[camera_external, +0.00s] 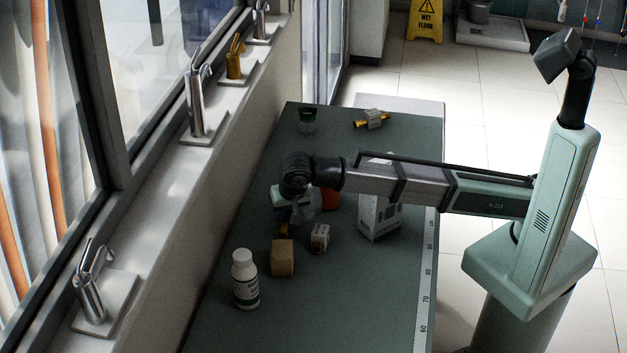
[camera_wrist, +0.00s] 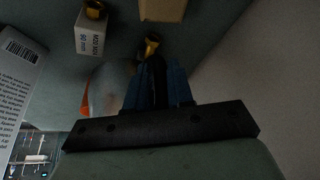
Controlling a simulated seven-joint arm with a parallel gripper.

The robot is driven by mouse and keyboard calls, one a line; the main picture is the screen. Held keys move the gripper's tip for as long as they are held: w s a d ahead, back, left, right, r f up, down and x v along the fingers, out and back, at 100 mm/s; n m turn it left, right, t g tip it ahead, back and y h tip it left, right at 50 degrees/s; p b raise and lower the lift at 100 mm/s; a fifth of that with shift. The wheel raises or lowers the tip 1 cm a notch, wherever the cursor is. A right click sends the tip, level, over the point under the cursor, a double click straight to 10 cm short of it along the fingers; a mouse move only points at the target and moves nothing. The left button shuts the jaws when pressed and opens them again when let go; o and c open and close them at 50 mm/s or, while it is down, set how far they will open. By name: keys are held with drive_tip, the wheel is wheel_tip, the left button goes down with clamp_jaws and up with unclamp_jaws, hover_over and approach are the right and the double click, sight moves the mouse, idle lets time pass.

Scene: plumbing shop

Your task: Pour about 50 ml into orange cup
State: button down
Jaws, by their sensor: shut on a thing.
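The orange cup (camera_external: 329,198) stands on the green bench, partly behind my arm and a clear vessel. Only a sliver of the orange cup (camera_wrist: 85,104) shows in the wrist view, beside the vessel. The clear vessel (camera_external: 308,208) is at my gripper (camera_external: 287,222), close to the cup's left side. In the wrist view the clear vessel (camera_wrist: 108,88) is left of the blue fingers of my gripper (camera_wrist: 156,68). My gripper appears shut on this vessel; the contact is dark and hard to see. Its contents and tilt cannot be made out.
A white bottle (camera_external: 245,280), a tan block (camera_external: 283,259) and a small tagged box (camera_external: 320,238) stand in front. A tall white carton (camera_external: 380,217) is at right. A green-capped jar (camera_external: 308,122) and a tagged brass fitting (camera_external: 371,119) are at the back. A brass piece (camera_wrist: 152,44) lies beyond the fingers.

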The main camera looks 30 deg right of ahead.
drive_tip(key=shift+s+a+f, duration=0.1)
drive_tip(key=shift+s+f, duration=0.3)
drive_tip(key=shift+s, duration=0.2)
drive_tip(key=shift+s+a+f, duration=0.1)
drive_tip(key=shift+s+f, duration=0.3)
drive_tip(key=shift+s, duration=0.2)
drive_tip(key=shift+d+r, duration=0.1)
drive_tip(key=shift+d, duration=0.1)
drive_tip(key=w+d+r+g+y, duration=0.1)
drive_tip(key=d+r+y, duration=0.1)
drive_tip(key=w+d+r+m+g+y, duration=0.1)
drive_tip(key=w+d+r+y, duration=0.1)
drive_tip(key=d+y, duration=0.1)
drive_tip(key=w+d+r+g+y, duration=0.1)
drive_tip(key=d+r+g+y, duration=0.1)
drive_tip(key=shift+w+d+m+y, duration=0.3)
drive_tip(key=shift+m, duration=0.1)
drive_tip(key=shift+w+d+r+m+g+y+p, duration=0.1)
drive_tip(key=shift+w+d+r+g+y, duration=0.2)
drive_tip(key=shift+d+r+y, duration=0.35)
drive_tip(key=shift+w+d+r+m+g+y+p, duration=0.15)
drive_tip(key=shift+w+d+r+g+y, duration=0.3)
drive_tip(key=shift+r, duration=0.3)
drive_tip(key=shift+w+d+r+m+g+y+p, duration=0.15)
drive_tip(key=shift+d+r+y, duration=0.25)
drive_tip(key=shift+r+y, duration=0.25)
drive_tip(key=shift+w+d+r, duration=0.15)
drive_tip(key=shift+d+r, duration=0.05)
drive_tip(key=shift+r, duration=0.05)
